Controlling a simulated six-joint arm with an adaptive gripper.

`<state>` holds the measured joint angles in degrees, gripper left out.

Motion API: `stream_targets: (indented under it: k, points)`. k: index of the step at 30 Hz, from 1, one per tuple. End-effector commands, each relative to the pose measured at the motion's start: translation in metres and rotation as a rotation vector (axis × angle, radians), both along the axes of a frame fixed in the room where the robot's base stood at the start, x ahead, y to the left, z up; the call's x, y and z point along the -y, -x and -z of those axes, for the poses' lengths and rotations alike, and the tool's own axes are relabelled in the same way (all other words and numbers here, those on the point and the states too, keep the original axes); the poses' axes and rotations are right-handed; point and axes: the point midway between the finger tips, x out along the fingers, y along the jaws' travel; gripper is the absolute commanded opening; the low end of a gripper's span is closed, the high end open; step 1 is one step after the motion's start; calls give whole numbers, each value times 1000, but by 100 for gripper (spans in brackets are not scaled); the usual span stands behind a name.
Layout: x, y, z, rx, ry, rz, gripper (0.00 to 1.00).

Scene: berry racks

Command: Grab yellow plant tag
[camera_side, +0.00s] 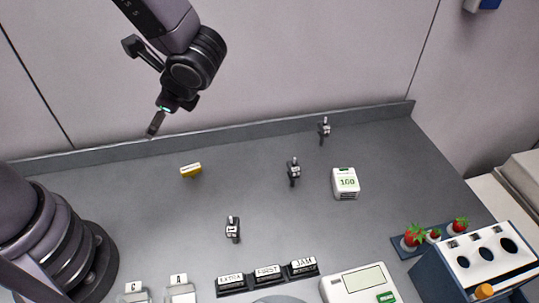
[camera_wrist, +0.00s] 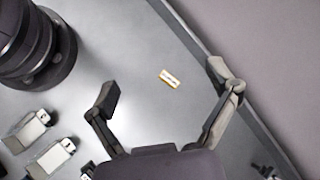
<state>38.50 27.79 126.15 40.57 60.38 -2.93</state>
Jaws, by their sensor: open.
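The yellow plant tag (camera_side: 191,170) lies on the grey worktop near the back wall, left of the middle, in the side view. It is a small block with a pale upper face. In the wrist view the tag (camera_wrist: 169,79) lies ahead of and between the two fingers, apart from both. My gripper (camera_side: 155,124) is above the worktop, up and to the left of the tag in the side view. In the wrist view my gripper (camera_wrist: 166,82) has its fingers spread wide, with nothing between them in its grasp.
Small black clips (camera_side: 233,229) stand to the right and front of the tag. A white box marked 100 (camera_side: 345,183) stands further right. Labelled holders (camera_side: 268,275), a scale (camera_side: 360,285) and a berry rack (camera_side: 480,262) line the front. The worktop around the tag is clear.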

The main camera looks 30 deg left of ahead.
Motion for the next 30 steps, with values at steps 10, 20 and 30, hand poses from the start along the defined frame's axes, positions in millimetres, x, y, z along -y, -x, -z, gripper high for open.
stream_targets:
  k: [10,20,30]
  points:
    - [62,4,139,-213,-440,594,87]
    - [59,5,180,-254,-544,744,87]
    - [9,-25,204,-255,-541,739,87]
